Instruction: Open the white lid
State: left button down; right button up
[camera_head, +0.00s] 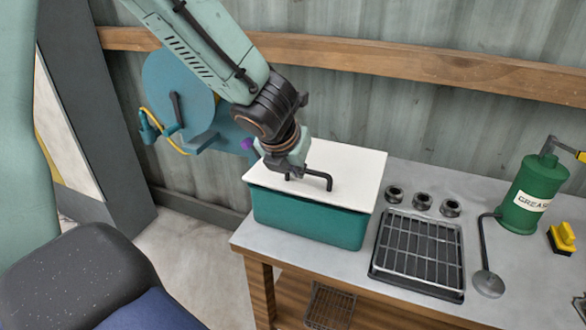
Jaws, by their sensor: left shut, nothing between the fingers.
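The white lid (347,165) lies flat on a teal box (310,218) at the left end of the workbench. A dark bar handle (322,179) stands up from the lid's middle. My left gripper (291,176) comes down from the upper left to the left end of the handle. It is shut, with nothing held between its fingers. Its tips are small and partly hidden, so I cannot tell whether they touch the handle. My right gripper is out of view.
A dark tray with a wire rack (417,251) lies right of the box, with three dark rings (422,202) behind it. A green grease can (533,192), a ladle (488,283) and a yellow-handled brush (561,237) are farther right. A corrugated wall (440,115) stands behind.

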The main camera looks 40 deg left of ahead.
aim_at(304, 182)
pick_arm(q)
jog(key=x, duration=0.3)
jog(key=b+x, duration=0.1)
jog(key=shift+w+a+f, duration=0.1)
jog(key=shift+w+a, duration=0.05)
jog(key=shift+a, duration=0.15)
jog(key=shift+s+d, duration=0.2)
jog(key=shift+d, duration=0.05)
jog(key=shift+w, duration=0.1)
jog(key=shift+w, duration=0.1)
jog(key=shift+a, duration=0.15)
